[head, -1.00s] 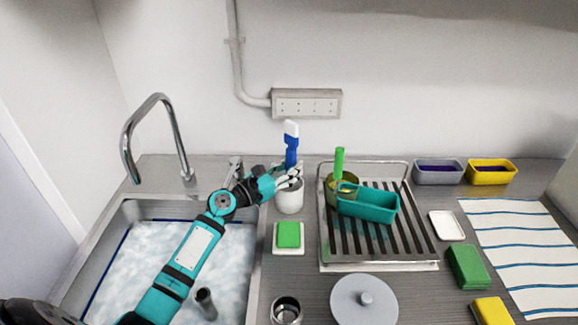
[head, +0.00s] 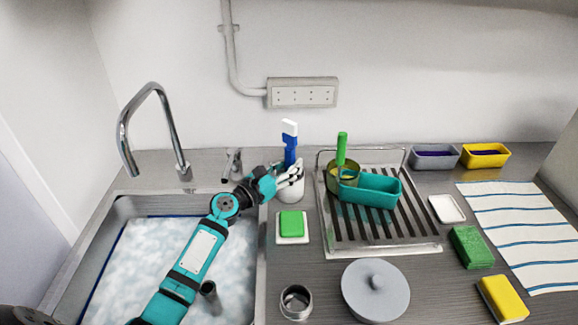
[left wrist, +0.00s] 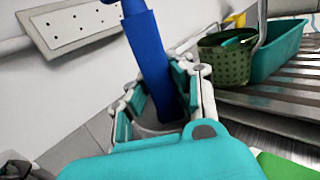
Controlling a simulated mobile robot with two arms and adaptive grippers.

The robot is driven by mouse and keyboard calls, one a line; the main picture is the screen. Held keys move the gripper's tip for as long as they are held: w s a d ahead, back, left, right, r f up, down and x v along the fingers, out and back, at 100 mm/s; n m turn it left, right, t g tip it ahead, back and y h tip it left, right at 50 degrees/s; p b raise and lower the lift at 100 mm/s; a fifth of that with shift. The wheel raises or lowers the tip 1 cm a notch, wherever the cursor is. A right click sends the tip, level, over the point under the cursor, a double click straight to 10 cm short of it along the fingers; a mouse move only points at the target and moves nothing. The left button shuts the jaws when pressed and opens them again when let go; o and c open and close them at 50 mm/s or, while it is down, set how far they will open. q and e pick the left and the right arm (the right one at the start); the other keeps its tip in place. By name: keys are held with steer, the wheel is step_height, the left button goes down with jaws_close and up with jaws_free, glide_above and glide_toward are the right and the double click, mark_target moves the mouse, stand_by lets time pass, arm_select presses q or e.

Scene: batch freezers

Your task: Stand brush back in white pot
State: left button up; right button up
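The brush (head: 290,152) has a blue handle and a white top. It stands nearly upright with its lower end inside the mouth of the white pot (head: 291,190). My left gripper (head: 290,178) reaches over the pot's rim from the left. In the left wrist view its two fingers close in on both sides of the blue handle (left wrist: 155,65), apparently gripping it. The pot's mouth (left wrist: 155,128) shows behind the fingers. The handle's lowest end is hidden, so I cannot tell whether it touches the pot's bottom. My right gripper is out of view.
The drying rack (head: 413,240) with a teal bin (head: 372,191) and green-handled strainer (head: 342,170) stands right of the pot. A green sponge on a white dish (head: 292,225) is in front. The water-filled sink (head: 258,260) lies left.

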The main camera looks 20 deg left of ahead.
mark_target(288, 140)
arm_select(q)
steer(key=o, duration=0.5)
steer(key=shift+s+d+f+g, duration=0.1)
steer(key=shift+s+f+g, duration=0.05)
steer(key=shift+f, duration=0.5)
steer(key=shift+s+d+f+g, duration=0.1)
steer(key=shift+s+f+g, duration=0.05)
steer(key=shift+f, duration=0.45)
steer(key=shift+c, duration=0.2)
step_height(288, 140, up, 12)
steer(key=shift+w+a+f, duration=0.1)
steer(key=shift+w+f, duration=0.05)
steer(key=shift+f, duration=0.1)
steer(key=shift+w+a+r, duration=0.1)
steer(key=shift+r, duration=0.3)
